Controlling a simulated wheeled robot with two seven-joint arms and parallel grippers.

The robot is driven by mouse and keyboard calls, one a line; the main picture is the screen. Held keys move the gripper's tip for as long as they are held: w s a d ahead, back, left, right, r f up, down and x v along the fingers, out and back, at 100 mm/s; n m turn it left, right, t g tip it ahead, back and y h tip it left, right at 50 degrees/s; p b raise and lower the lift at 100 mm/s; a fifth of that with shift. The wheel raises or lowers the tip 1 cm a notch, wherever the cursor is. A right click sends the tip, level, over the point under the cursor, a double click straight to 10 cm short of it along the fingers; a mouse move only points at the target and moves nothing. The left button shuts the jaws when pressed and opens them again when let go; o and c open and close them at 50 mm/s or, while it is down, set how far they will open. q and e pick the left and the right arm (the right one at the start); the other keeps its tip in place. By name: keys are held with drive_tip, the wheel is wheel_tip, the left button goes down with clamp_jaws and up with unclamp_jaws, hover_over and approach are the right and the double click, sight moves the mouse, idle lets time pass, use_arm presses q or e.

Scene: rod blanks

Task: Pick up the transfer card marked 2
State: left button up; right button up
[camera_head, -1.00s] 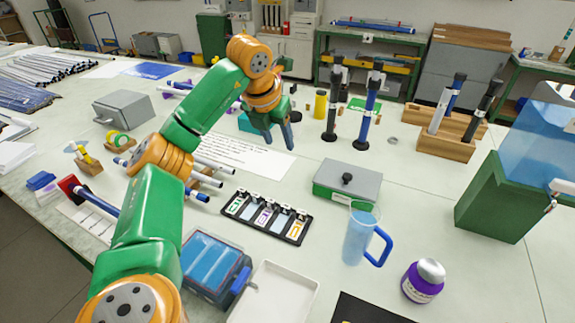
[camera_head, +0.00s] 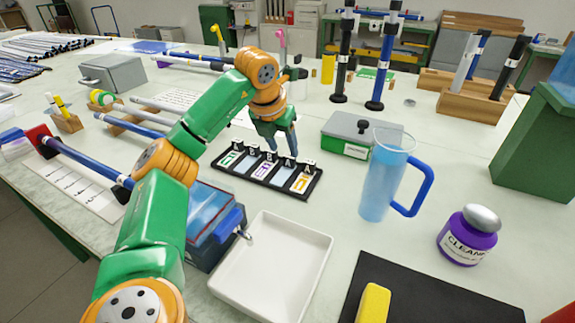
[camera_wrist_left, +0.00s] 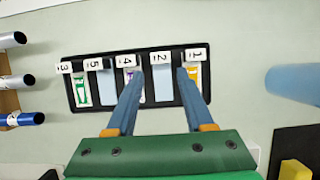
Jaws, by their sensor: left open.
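A black card rack (camera_head: 257,182) lies on the bench, and it also shows in the left wrist view (camera_wrist_left: 92,90). Its white tabs read 3, 5, 4, 2, 1 from left to right in the wrist view. The tab marked 2 (camera_wrist_left: 162,57) tops a plain pale blue panel (camera_wrist_left: 163,86), between the purple-marked slot 4 and the orange-marked slot 1. My left gripper (camera_head: 282,152) points down at the rack's right part. In the wrist view its open fingers (camera_wrist_left: 160,74) stand either side of panel 2, with nothing between them. Whether they touch the rack is unclear. My right gripper is out of view.
A green-and-grey box (camera_head: 350,135) and a blue jug (camera_head: 383,180) stand right of the rack. A white tray (camera_head: 275,265) and a blue-lidded box (camera_head: 212,225) are in front. Rods (camera_head: 150,122) lie to the left. Bare bench surrounds the rack's right end.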

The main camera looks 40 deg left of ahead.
sight(288, 157)
use_arm(q)
drive_tip(key=x, duration=0.5)
drive_tip(key=shift+w+f, duration=0.15)
drive_tip(key=shift+w, duration=0.2)
clamp_jaws()
